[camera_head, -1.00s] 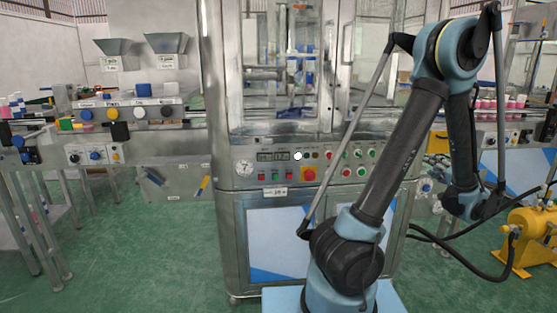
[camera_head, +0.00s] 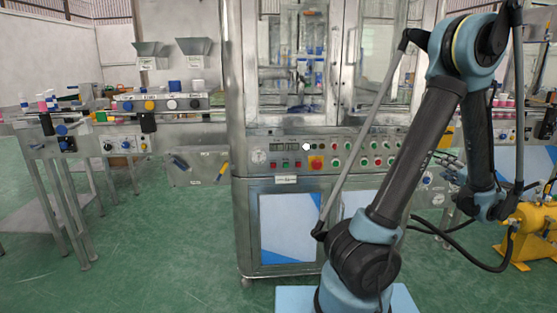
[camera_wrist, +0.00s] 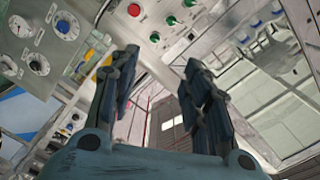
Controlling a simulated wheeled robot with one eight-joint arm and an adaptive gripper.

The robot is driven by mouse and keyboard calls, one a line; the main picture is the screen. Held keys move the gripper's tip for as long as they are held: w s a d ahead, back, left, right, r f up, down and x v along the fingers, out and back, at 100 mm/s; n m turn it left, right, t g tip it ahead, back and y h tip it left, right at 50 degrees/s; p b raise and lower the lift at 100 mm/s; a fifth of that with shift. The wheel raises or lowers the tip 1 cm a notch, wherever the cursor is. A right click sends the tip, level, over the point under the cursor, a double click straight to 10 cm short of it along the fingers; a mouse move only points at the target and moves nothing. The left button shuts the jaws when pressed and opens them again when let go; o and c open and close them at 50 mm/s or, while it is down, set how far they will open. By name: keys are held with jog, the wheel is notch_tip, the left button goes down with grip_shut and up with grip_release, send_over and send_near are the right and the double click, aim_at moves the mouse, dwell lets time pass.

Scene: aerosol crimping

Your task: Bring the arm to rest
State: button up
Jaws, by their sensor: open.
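My blue and black arm (camera_head: 415,150) is raised on the right of the head view, bent at a high elbow with the forearm hanging down. My gripper (camera_wrist: 160,60) shows in the wrist view with its two dark fingers spread apart and nothing between them. In the head view the gripper is small beside the lower forearm, partly hidden by the arm. The steel crimping machine (camera_head: 237,130) stands behind my arm. Its control panel (camera_head: 285,148) has a gauge, a red stop button on yellow and green buttons. I see no contact between the fingers and the panel.
A conveyor with a knob box (camera_head: 122,146) and two hoppers (camera_head: 194,47) stands at left. A yellow pump (camera_head: 530,232) with black hoses stands on the right floor. Pink bottles (camera_head: 504,100) stand behind my forearm. The green floor (camera_head: 160,250) is open at front left.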

jog(key=w+a+n+g+y, duration=0.1)
jog(key=w+a+g+y, duration=0.15)
jog(key=a, duration=0.65)
jog(key=w+a+n+g+y, duration=0.15)
jog(key=w+a, duration=0.25)
jog(key=a, duration=0.5)
jog(key=s+a+f+n+g, duration=0.25)
jog(key=a+g, duration=0.25)
jog(key=a, duration=0.9)
jog(key=s+a+f+n+g+h, duration=0.2)
jog(key=s+a+f+n+g, duration=0.15)
jog(key=s+a, duration=0.85)
jog(key=s+f+n+g+h, duration=0.2)
jog(key=s+f, duration=0.3)
jog(key=s, duration=0.7)
jog(key=shift+s+a+g+h, duration=0.15)
jog(key=shift+a+g+h, duration=0.25)
jog(key=shift+h, duration=0.5)
jog(key=shift+n, duration=0.25)
